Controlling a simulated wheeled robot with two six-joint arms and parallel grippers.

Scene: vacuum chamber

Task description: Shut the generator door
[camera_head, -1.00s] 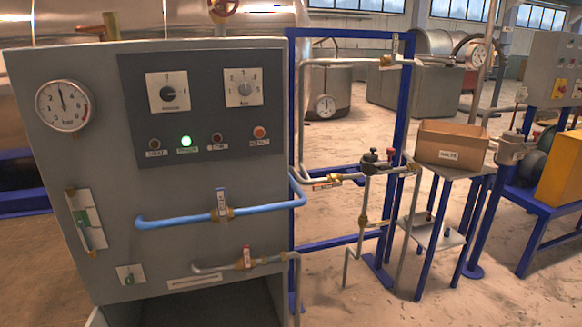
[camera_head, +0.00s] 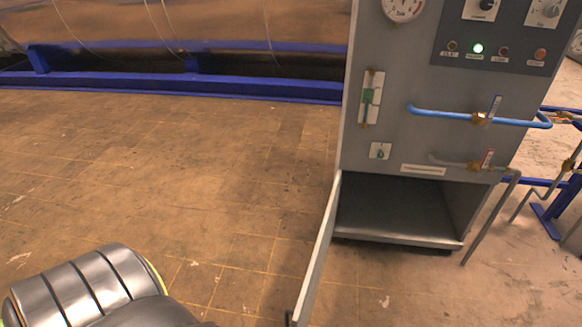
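The generator is a grey cabinet (camera_head: 400,150) at the right of the head view. Its door (camera_head: 318,255) is a thin grey panel seen nearly edge-on, hinged at the left side of the lower compartment. It stands open, swung out toward me. A small dark part (camera_head: 290,318), perhaps the handle, shows at its near end, cut by the frame edge. The open compartment (camera_head: 390,208) is dark and looks empty. A dark grey ribbed part of my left arm shows at the lower left, apart from the door. Neither gripper is in view.
Blue pipe (camera_head: 440,113) and grey pipe (camera_head: 510,195) stick out from the cabinet's front and right side. A long blue frame (camera_head: 200,85) runs along the back under a large tank. The tiled floor (camera_head: 180,170) left of the door is clear.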

